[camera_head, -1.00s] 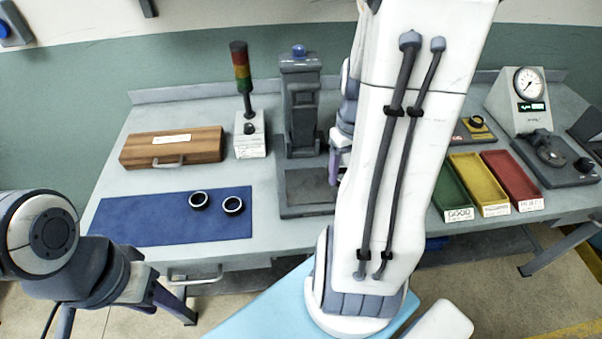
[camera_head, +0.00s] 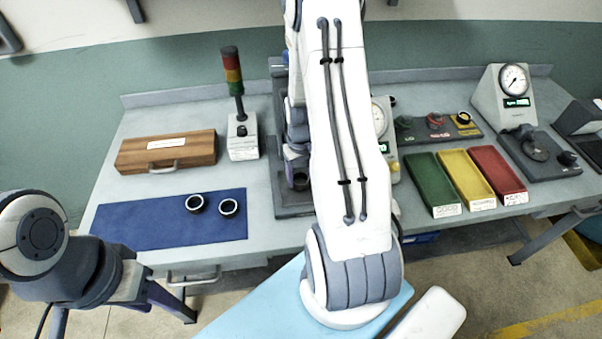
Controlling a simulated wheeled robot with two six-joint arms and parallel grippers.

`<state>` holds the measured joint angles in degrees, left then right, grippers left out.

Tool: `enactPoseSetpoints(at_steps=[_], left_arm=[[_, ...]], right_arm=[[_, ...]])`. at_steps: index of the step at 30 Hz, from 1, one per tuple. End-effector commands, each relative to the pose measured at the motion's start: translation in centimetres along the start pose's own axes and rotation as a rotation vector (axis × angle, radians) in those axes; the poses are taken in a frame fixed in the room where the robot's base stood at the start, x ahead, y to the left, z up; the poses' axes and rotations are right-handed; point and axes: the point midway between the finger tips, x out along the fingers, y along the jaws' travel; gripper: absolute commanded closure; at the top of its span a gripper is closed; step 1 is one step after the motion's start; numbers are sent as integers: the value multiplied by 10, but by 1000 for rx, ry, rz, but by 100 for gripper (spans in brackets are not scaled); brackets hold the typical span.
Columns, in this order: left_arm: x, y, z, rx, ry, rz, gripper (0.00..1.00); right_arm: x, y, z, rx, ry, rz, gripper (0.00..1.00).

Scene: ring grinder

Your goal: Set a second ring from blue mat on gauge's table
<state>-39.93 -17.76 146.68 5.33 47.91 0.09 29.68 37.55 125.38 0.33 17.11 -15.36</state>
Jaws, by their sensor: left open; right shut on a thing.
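Two dark rings, the left one (camera_head: 195,203) and the right one (camera_head: 229,207), lie on the blue mat (camera_head: 130,225). My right gripper (camera_head: 298,168) is shut on a dark ring (camera_head: 300,181) above the base of the grey machine, partly hidden by my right arm. The dial gauge (camera_head: 505,98) stands at the back right, with a dark round table (camera_head: 535,147) at its front; I cannot make out a ring on it. My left gripper (camera_head: 158,296) is open, low at the left by the bench's front edge.
A wooden case (camera_head: 168,152) and a signal lamp (camera_head: 233,85) stand behind the mat. Green (camera_head: 432,182), yellow (camera_head: 466,177) and red (camera_head: 497,172) trays lie right of my arm. A second dial (camera_head: 380,115) is partly hidden behind it.

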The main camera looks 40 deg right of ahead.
Motion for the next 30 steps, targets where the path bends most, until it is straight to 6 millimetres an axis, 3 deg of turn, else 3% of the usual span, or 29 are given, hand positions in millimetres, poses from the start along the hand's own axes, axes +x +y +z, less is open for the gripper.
enactPoseSetpoints(at_steps=[11, 12, 14, 23, 30], left_arm=[[4, 0, 0, 0, 0, 0, 58], [3, 0, 0, 0, 0, 0, 58], [2, 0, 0, 0, 0, 0, 58], [2, 0, 0, 0, 0, 0, 58], [5, 0, 0, 0, 0, 0, 58]], right_arm=[[5, 0, 0, 0, 1, 0, 98], [5, 0, 0, 0, 1, 0, 28], [4, 0, 0, 0, 1, 0, 6], [4, 0, 0, 0, 1, 0, 6], [-18, 1, -2, -1, 8, 2, 6]])
